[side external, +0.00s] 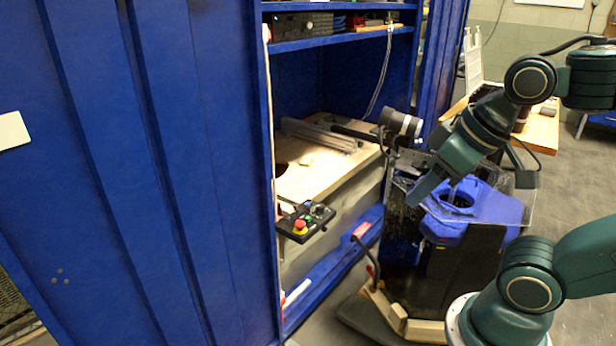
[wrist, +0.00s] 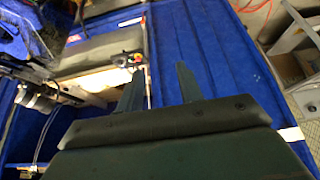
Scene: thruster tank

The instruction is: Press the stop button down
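The stop button (side external: 300,225) is a red mushroom-shaped knob on a yellow base. It sits on a small black control box (side external: 313,213) fixed at the edge of the blue cabinet's opening. The red button also shows small in the wrist view (wrist: 137,57), beyond the left fingertip. My gripper (side external: 415,196) is to the right of the box and apart from it in the side external view. In the wrist view its two fingers (wrist: 157,76) are spread, with nothing between them. Whether the button is pressed in cannot be told.
The blue cabinet (side external: 150,170) fills the left side, with a wooden bench top (side external: 320,175) inside it. A clear tank with a blue thruster part (side external: 470,210) stands below and right of my gripper. A black cylindrical device (side external: 398,122) is close to my wrist.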

